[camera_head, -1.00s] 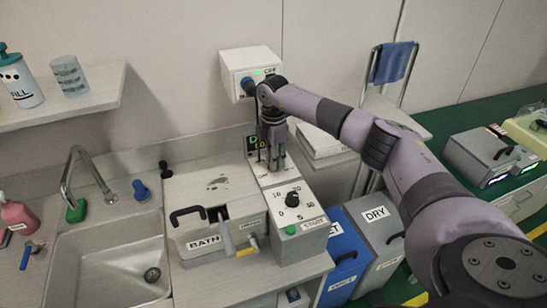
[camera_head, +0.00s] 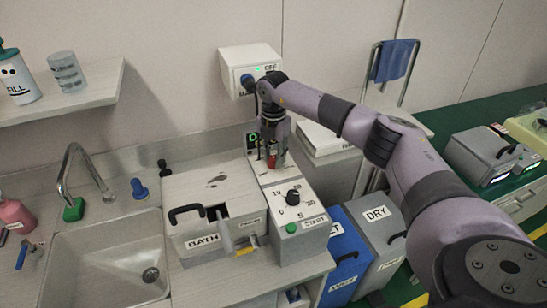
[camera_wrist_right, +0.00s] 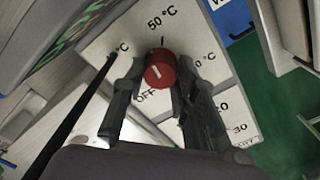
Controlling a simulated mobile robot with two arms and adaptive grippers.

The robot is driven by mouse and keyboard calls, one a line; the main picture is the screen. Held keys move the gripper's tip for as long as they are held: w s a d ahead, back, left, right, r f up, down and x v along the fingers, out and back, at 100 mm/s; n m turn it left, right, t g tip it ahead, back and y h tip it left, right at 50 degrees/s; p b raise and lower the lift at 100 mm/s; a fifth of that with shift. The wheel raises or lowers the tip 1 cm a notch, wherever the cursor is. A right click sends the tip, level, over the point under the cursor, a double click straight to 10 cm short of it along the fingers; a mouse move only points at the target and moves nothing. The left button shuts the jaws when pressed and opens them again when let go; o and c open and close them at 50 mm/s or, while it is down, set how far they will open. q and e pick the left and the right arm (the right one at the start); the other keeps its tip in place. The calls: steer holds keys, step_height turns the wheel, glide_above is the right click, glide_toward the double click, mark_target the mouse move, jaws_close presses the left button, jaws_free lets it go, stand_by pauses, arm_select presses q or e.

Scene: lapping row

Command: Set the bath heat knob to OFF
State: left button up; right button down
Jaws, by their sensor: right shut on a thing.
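The bath heat knob (camera_wrist_right: 160,69) is round and red with a short white mark, on a pale panel (camera_wrist_right: 98,47). The fingers of my right gripper (camera_wrist_right: 158,88) are closed on it from both sides. In the wrist view 50 °C is printed above the knob and OFF below it to the left; other °C labels are partly hidden. The white mark is small, and I cannot tell exactly which label it points at. In the head view the red knob (camera_head: 272,159) shows between the fingers of my right gripper (camera_head: 270,161), behind the black dial. My left gripper is not in view.
The black timer dial (camera_head: 293,197) and green START button (camera_head: 291,228) are on the same housing, in front. The lidded BATH (camera_head: 205,200) stands left of it, then the sink (camera_head: 105,255). A wall box (camera_head: 236,65) hangs behind the arm.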

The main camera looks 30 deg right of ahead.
steer(key=n+b, duration=0.1)
steer(key=n, duration=0.2)
steer(key=shift+n, duration=0.3)
steer(key=n, duration=0.3)
steer(key=shift+d+n+b, duration=0.1)
steer(key=shift+n+b, duration=0.2)
steer(key=shift+b, duration=0.1)
steer(key=n, duration=0.3)
steer(key=shift+n+b, duration=0.4)
steer(key=n, duration=0.3)
steer(key=shift+n+b, duration=0.3)
steer(key=shift+b, duration=0.05)
steer(key=n+b, duration=0.1)
steer(key=n, duration=0.4)
steer(key=shift+w+r, duration=0.1)
steer(key=n, duration=0.5)
steer(key=shift+n, duration=0.4)
steer(key=c, duration=1.3)
jaws_free()
